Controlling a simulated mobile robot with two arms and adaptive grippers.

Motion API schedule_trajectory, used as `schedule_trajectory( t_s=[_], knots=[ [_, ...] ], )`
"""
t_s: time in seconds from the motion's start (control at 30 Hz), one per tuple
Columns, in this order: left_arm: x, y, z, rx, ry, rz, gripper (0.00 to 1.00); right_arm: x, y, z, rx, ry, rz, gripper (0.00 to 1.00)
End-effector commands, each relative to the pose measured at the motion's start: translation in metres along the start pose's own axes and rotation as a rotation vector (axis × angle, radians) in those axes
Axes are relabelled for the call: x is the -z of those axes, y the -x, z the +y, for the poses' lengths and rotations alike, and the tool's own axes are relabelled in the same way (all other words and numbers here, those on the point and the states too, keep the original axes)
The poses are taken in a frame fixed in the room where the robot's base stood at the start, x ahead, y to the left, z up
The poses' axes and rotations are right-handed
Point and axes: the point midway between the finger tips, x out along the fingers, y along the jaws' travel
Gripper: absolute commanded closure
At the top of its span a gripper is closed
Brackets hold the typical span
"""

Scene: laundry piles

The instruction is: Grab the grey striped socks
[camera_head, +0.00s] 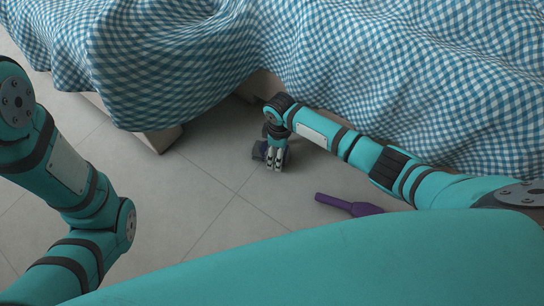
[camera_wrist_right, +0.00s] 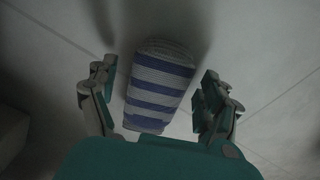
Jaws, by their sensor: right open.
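The striped socks (camera_wrist_right: 158,85) are a rolled bundle in grey and blue-purple bands, lying on the tiled floor in the right wrist view. They sit between the two spread fingers of my right gripper (camera_wrist_right: 158,103), with a visible gap on each side. In the head view my right gripper (camera_head: 275,164) points down at the floor near the bed's edge. It covers most of the socks (camera_head: 259,151), which show only as a dark patch beside it. My left arm is at the left of the head view, but its gripper is not in view.
A bed with a blue and white checked cover (camera_head: 180,60) stands behind the gripper, with a wooden leg (camera_head: 160,139) at its left. A purple object with a handle (camera_head: 349,205) lies on the floor to the right. The tiled floor (camera_head: 215,200) in front is clear.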

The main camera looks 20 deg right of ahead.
Motion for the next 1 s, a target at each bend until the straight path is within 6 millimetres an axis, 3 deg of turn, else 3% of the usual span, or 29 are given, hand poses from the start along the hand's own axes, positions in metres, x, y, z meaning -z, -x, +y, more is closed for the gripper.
schedule_trajectory(
  t_s=[0.03,0.27,0.73,1.0],
  knots=[
    [0.0023,0.0070,0.0015,0.000,0.000,0.000,0.60,0.0005,-0.0072,0.0004,-0.001,0.000,0.001,0.17],
    [0.0016,0.0048,0.0011,0.000,0.000,0.000,0.60,0.0005,-0.0051,0.0004,-0.001,0.000,0.001,0.17],
    [0.0018,0.0048,0.0013,-0.001,0.000,0.001,0.60,0.0004,-0.0053,0.0004,-0.001,0.000,0.001,0.76],
    [0.0014,0.0038,0.0010,-0.001,0.000,0.001,0.60,0.0004,-0.0041,0.0004,-0.001,0.000,0.001,0.77]
  ],
)
